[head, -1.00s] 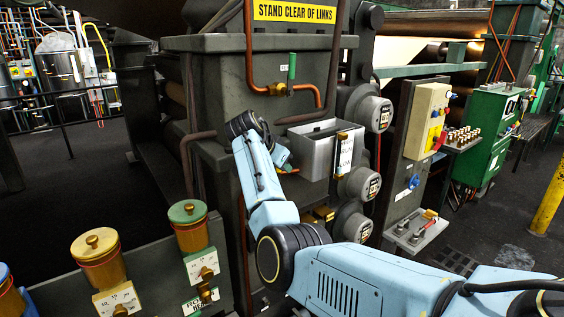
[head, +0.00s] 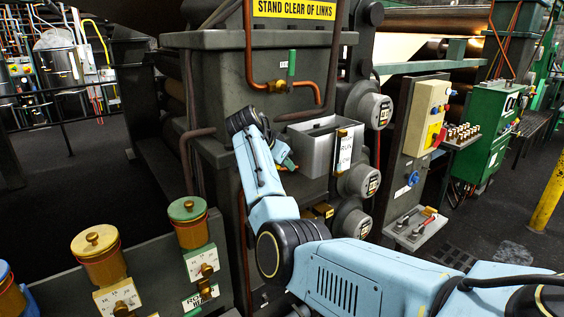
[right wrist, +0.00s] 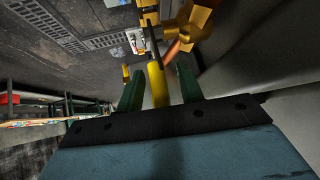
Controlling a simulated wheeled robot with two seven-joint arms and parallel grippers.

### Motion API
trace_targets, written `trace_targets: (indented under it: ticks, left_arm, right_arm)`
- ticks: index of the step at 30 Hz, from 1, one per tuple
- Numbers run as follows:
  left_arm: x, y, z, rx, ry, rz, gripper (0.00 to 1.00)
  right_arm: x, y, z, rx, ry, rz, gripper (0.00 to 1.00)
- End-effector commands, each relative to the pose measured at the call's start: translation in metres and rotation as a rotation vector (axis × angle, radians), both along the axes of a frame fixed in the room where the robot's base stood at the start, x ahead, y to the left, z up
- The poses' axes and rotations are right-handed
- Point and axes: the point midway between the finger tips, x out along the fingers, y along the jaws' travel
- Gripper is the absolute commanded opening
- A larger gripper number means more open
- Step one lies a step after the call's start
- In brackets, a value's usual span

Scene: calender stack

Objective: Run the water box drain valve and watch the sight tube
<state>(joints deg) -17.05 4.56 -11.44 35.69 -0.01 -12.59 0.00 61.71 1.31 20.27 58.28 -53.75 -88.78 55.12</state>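The water box (head: 312,155) is a grey open-topped metal box on the dark machine housing. An upright tube with brass ends (head: 344,150) and a white card stands at its right side, and I cannot read a water level in it. My right gripper (head: 289,163) is small and partly hidden by my forearm, by the box's lower left. In the right wrist view my right gripper (right wrist: 158,85) has two dark green fingers apart. A yellow handle (right wrist: 157,84) lies between them with narrow gaps showing. A brass valve body (right wrist: 186,27) is just beyond. My left gripper is out of view.
Round gauges (head: 376,111) line the box's right. Brass-lidded pots (head: 100,255) stand at the lower left. Open floor (head: 75,165) lies at the far left.

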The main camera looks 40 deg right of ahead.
Motion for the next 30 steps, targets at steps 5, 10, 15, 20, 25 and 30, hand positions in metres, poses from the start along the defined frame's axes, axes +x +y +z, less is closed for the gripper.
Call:
trace_targets:
  ticks: [5,10,15,20,25,30]
  left_arm:
    - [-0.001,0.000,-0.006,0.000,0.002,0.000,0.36]
    - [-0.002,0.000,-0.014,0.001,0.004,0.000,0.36]
    - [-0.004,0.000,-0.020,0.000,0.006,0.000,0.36]
    - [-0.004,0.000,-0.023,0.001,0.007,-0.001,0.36]
    - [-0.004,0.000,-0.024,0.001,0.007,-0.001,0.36]
    - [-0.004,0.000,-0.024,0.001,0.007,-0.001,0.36]
  right_arm:
    - [-0.003,0.016,0.016,0.000,-0.006,0.001,0.37]
    - [-0.010,0.042,0.044,0.000,-0.007,0.003,0.37]
    - [-0.017,0.066,0.070,0.001,-0.004,0.003,0.37]
    - [-0.021,0.081,0.088,0.000,-0.004,0.001,0.37]
    - [-0.023,0.087,0.095,0.000,-0.001,0.000,0.37]
    - [-0.024,0.088,0.096,0.000,-0.001,0.000,0.37]
